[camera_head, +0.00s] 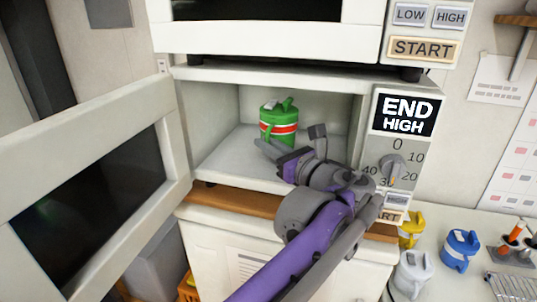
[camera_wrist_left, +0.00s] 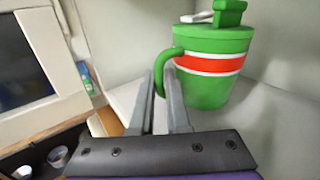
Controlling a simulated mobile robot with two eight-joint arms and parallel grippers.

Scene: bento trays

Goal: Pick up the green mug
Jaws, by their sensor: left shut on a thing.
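The green mug (camera_head: 279,122) with a red and white band and a lid stands upright inside the open white microwave (camera_head: 225,168). It also shows large in the left wrist view (camera_wrist_left: 213,80), with its handle on the left side. My left gripper (camera_head: 270,147) reaches into the microwave at the mug's front. Its two fingers are shut on the mug's handle in the left wrist view (camera_wrist_left: 160,88). The finger tips hide part of the handle. My right gripper is not in view.
The microwave door (camera_head: 180,140) hangs open to the left. A second microwave (camera_head: 270,38) sits directly above. On the right counter stand a yellow mug (camera_head: 411,228), a blue mug (camera_head: 460,247) and a white mug (camera_head: 411,271).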

